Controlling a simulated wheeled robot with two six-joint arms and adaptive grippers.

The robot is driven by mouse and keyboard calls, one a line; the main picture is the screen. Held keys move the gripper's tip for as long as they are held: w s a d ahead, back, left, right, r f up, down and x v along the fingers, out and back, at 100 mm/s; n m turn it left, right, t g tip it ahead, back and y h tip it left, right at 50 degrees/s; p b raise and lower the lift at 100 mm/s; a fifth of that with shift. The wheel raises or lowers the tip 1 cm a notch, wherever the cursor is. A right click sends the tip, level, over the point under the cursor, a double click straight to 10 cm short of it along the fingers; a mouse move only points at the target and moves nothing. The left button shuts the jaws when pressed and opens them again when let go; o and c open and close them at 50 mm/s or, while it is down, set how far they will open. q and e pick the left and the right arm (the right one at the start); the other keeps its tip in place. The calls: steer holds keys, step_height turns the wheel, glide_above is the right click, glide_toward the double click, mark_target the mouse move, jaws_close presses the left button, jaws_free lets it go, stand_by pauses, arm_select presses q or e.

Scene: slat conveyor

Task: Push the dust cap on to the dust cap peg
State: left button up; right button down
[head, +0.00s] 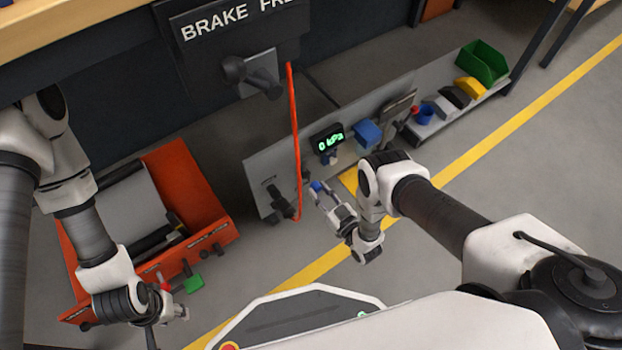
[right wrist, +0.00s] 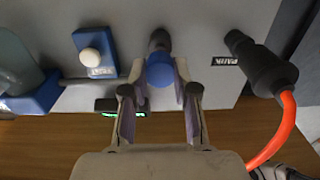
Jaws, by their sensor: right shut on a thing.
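The blue dust cap (right wrist: 160,74) is between the two fingers of my right gripper (right wrist: 159,85), which is shut on it. The cap also shows small in the head view (head: 317,187), at the tips of my right gripper (head: 325,193). A dark round peg (right wrist: 159,40) on the grey panel shows just beyond the cap in the right wrist view. The cap overlaps the peg there; I cannot tell whether they touch. My left gripper (head: 174,306) is at the lower left, near the red box; its fingers are too small to read.
An orange hose (head: 295,130) ends in a black connector (right wrist: 262,68) beside the PARK label. The grey panel (head: 262,165) carries a gauge reading 0 kPa (head: 328,139) and a blue block (head: 367,132). A red box (head: 190,180) stands left. Coloured bins (head: 482,62) stand at right.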

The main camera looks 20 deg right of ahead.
mark_target(319, 190)
steer(key=shift+p+v, duration=0.5)
steer(key=shift+v, duration=1.1)
